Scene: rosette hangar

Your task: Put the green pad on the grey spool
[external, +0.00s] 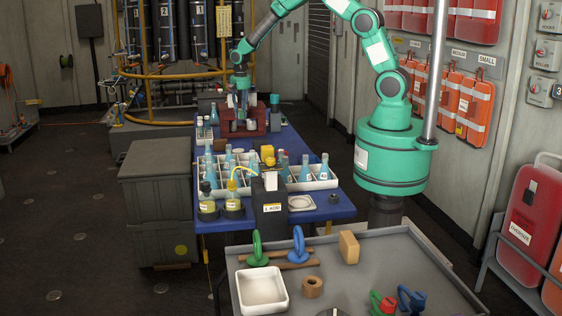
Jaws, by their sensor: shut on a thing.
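My gripper (241,103) is at the far end of the blue table (325,212), above or in a dark red rack (258,113). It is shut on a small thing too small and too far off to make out. I cannot clearly pick out a green pad. A small green patch (274,99) shows on top of a dark upright thing just right of the rack, but I cannot tell if it is the pad. I cannot identify the grey spool for sure; a small dark grey round thing (333,198) lies near the table's right front corner.
White divided trays (328,184) with several flasks and a dark labelled box (270,205) crowd the blue table. In front, a grey tray table (375,255) holds a white bin (262,291), green and blue rings, and a tan block (348,247). Grey crates (157,190) stand left.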

